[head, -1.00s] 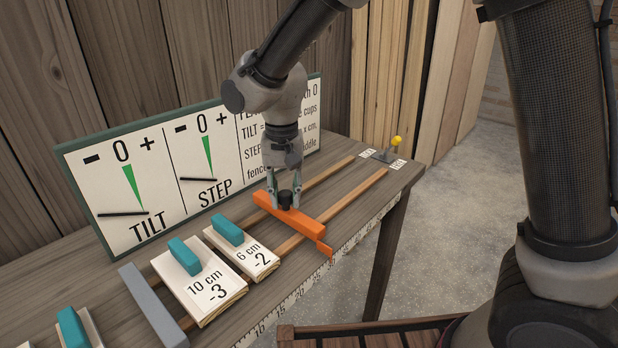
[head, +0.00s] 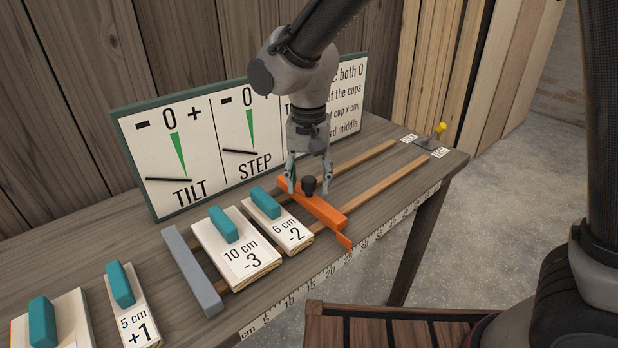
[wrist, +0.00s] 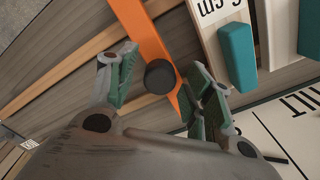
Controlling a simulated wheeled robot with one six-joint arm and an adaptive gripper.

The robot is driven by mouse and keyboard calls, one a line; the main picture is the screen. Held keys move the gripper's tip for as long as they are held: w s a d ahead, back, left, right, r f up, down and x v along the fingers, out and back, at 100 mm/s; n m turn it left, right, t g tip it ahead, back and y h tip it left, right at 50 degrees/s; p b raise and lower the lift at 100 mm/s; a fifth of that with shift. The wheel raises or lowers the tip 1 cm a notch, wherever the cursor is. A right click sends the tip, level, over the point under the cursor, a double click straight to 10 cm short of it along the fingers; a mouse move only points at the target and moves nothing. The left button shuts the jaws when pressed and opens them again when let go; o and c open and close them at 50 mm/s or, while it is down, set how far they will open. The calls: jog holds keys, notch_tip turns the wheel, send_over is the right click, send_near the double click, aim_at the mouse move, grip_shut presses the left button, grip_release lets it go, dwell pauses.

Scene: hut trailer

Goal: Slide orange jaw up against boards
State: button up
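The orange jaw (head: 322,211) lies across two wooden rails (head: 385,190) on the bench, with a black knob (head: 309,184) on top. The 6 cm board (head: 276,228), marked -2, lies to its left, with a narrow gap between them. The 10 cm board (head: 236,250), marked -3, is on the 6 cm board's left, near the grey bar (head: 190,270). My gripper (head: 309,190) is over the jaw, its fingers apart on either side of the knob. The wrist view also shows the knob (wrist: 160,77) between the spread fingers, with space on both sides.
A sign (head: 180,160) with TILT and STEP pointers stands behind the boards. A 5 cm board (head: 133,310) and another board (head: 70,325) lie at the left. A yellow-tipped lever (head: 440,128) is at the rails' right end. The rails right of the jaw are clear.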

aim_at(309, 178)
notch_tip(309, 178, up, 12)
dwell(0.6)
